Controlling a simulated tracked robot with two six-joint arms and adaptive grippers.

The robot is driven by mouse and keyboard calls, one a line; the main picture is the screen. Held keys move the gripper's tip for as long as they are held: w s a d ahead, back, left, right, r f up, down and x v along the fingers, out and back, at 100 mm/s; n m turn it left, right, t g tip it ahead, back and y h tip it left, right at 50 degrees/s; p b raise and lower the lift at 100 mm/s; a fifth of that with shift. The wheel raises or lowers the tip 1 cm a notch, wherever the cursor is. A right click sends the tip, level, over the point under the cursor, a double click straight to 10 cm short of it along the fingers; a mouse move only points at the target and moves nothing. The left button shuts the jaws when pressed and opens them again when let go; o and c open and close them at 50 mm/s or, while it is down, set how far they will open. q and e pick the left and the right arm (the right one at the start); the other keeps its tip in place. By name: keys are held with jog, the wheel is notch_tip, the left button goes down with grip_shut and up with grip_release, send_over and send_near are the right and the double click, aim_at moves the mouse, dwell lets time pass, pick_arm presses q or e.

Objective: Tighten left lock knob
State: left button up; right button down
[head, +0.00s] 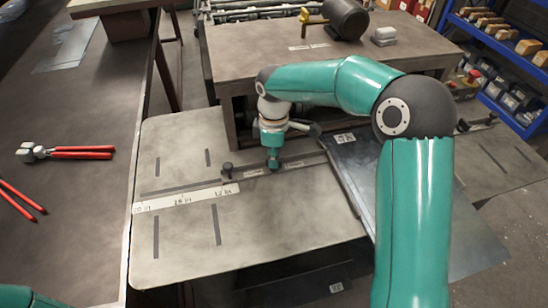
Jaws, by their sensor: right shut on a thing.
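My right gripper (273,163) points straight down over the grey table plate (190,245), at the dark gauge bar (205,186). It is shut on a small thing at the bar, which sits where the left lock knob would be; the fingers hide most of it. A short black post with a round top (227,170) stands on the bar just left of the gripper, apart from it. A white scale strip (180,198) lies along the bar's front. My left gripper is not in view; only a bit of teal arm shows at the bottom left corner.
Red-handled pliers (80,153) lie on the dark bench at left, with more red handles (22,200) below. A dark sheet (365,165) lies right of the plate, partly behind my right arm. A machine table (235,50) stands behind. The plate's front is clear.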

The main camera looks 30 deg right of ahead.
jog(key=m+b, duration=0.1)
jog(key=m, duration=0.6)
jog(key=shift+w, duration=0.1)
jog(key=m+b, duration=0.1)
jog(key=m, duration=0.5)
jog(key=shift+r+m, duration=0.1)
jog(key=shift+m, duration=0.2)
dwell(0.3)
jog(key=c, duration=1.2)
grip_release()
notch_tip(320, 180, up, 12)
jog(key=shift+f, duration=0.1)
